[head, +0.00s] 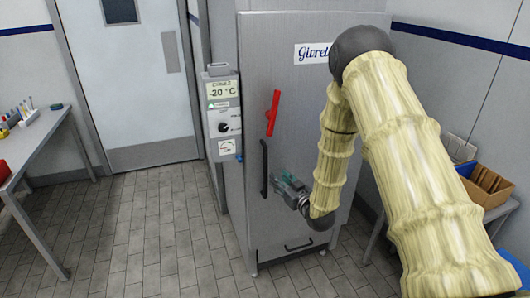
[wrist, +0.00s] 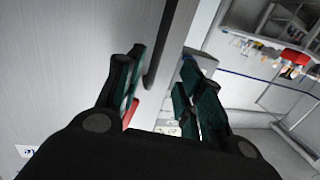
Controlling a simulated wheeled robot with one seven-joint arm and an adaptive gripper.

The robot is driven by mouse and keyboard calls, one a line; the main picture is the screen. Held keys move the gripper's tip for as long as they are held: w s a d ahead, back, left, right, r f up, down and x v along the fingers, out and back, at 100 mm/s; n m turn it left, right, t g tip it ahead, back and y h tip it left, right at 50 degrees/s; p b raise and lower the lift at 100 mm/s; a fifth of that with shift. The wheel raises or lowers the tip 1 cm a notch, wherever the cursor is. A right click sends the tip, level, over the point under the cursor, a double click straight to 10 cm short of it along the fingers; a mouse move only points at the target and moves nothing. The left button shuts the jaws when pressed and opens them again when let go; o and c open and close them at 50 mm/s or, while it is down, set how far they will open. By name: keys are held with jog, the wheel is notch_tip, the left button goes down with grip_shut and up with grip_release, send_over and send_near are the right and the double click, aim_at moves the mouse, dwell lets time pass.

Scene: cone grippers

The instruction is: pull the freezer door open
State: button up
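The freezer door (head: 300,150) is a tall grey metal panel and looks shut. Its black vertical bar handle (head: 264,168) is on its left side, and the handle also shows in the wrist view (wrist: 163,40). A red lever (head: 272,112) sits tilted above the handle; part of it shows behind a finger in the wrist view (wrist: 131,113). My gripper (head: 281,182) is just right of the handle's lower half, apart from it. In the wrist view my gripper (wrist: 163,72) is open, with the handle ahead in the gap, nearer the left finger.
A control box (head: 222,115) reading -20 °C is left of the freezer. A small low handle (head: 298,246) is near the freezer's base. A table (head: 35,150) stands at the left and a cardboard box (head: 487,185) at the right. The tiled floor (head: 150,235) in front is clear.

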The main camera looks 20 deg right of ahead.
aim_at(266, 160)
jog(key=shift+t, duration=0.3)
jog(key=p+x, duration=0.1)
jog(key=x, duration=0.2)
jog(key=r+p+x, duration=0.1)
jog(key=x, duration=0.3)
jog(key=r+p+x, duration=0.1)
jog(key=x, duration=0.2)
jog(key=shift+w+d+r+p, duration=0.1)
jog(key=shift+w+r+p, duration=0.15)
jog(key=shift+p, duration=0.15)
jog(key=shift+w+f, duration=0.15)
jog(key=shift+w, duration=0.45)
grip_shut()
